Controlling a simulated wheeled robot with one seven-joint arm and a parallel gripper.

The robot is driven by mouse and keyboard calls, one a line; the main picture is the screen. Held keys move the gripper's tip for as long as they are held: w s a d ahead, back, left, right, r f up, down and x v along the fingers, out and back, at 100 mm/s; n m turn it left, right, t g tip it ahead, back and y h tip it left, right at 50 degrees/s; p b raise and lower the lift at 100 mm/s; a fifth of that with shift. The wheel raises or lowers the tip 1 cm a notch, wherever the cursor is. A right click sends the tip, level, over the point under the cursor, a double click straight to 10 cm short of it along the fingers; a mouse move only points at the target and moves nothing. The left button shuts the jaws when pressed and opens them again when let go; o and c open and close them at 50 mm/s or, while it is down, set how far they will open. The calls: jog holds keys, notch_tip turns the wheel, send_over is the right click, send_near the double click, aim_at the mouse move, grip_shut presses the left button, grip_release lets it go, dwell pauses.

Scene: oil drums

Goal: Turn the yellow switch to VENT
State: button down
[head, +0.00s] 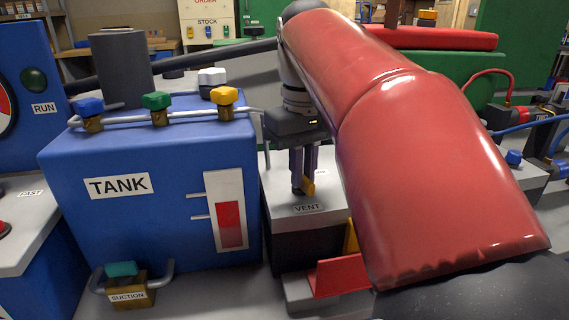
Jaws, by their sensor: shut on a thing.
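The yellow switch (309,187) sits on the light top of a dark box (330,214), just behind a VENT label (307,208). My gripper (303,178) points down over it, with its fingers around the switch, shut on it. Only a small yellow part shows beside the fingers, so which way the switch points is hard to tell. A second label behind the gripper is mostly hidden. My red arm covers the right side of the box.
A blue tank (150,225) stands close left of the box, with coloured valve knobs on a pipe along its top. A red tray-like piece (340,276) lies in front of the box. A red-lidded green drum (440,70) and hoses are behind and right.

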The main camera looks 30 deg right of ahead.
jog(key=shift+a+m, duration=0.1)
jog(key=shift+m, duration=1.4)
jog(key=c, duration=1.5)
grip_release()
jog(key=shift+r, duration=3.9)
jog(key=shift+s, duration=0.1)
